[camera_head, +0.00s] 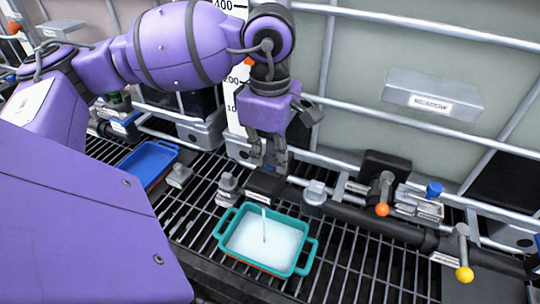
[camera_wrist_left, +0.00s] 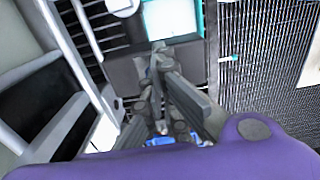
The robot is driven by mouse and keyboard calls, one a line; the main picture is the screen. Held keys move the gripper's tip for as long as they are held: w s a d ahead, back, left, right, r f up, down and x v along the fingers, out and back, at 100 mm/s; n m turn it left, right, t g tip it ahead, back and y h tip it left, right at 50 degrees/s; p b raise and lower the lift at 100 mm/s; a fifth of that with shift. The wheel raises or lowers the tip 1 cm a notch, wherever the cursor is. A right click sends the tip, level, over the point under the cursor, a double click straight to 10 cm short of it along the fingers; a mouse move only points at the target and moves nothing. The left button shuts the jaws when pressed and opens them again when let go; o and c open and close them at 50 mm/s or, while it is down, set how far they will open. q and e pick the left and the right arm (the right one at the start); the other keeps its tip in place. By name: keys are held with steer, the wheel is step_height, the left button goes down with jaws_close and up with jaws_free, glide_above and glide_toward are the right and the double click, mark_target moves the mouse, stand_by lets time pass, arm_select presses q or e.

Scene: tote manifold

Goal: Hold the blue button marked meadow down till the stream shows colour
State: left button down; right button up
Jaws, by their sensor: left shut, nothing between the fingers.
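The label reading MEADOW is on a grey box (camera_head: 431,97) on the tank wall at the upper right. A small blue knob or button (camera_head: 434,189) stands on the pipework below it; I cannot read a mark on it. My left gripper (camera_head: 268,167) is shut and empty, pointing down at a dark block (camera_head: 265,185) on the pipe, well left of the blue knob. In the left wrist view its fingertips (camera_wrist_left: 159,46) lie over the dark block; contact cannot be told. A thin pale stream (camera_head: 264,224) falls into a teal tray of whitish liquid (camera_head: 301,270). My right gripper is out of view.
Valve levers with an orange ball (camera_head: 382,209) and a yellow ball (camera_head: 464,274) flank the blue knob. A blue tray (camera_head: 148,158) sits on the grating at the left. Metal cage bars (camera_head: 420,20) cross the tanks.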

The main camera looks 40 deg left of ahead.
mark_target(269, 167)
arm_select(q)
steer(key=shift+s+d+f, duration=0.1)
steer(key=shift+s+f, duration=0.15)
steer(key=shift+f, duration=0.15)
step_height(269, 167, up, 5)
steer(key=shift+w+r+p, duration=0.1)
steer(key=shift+r+p, duration=0.05)
steer(key=shift+p, duration=0.95)
step_height(269, 167, up, 10)
steer(key=shift+w+f+b, duration=0.15)
steer(key=shift+f+b, duration=0.1)
steer(key=shift+b, duration=0.1)
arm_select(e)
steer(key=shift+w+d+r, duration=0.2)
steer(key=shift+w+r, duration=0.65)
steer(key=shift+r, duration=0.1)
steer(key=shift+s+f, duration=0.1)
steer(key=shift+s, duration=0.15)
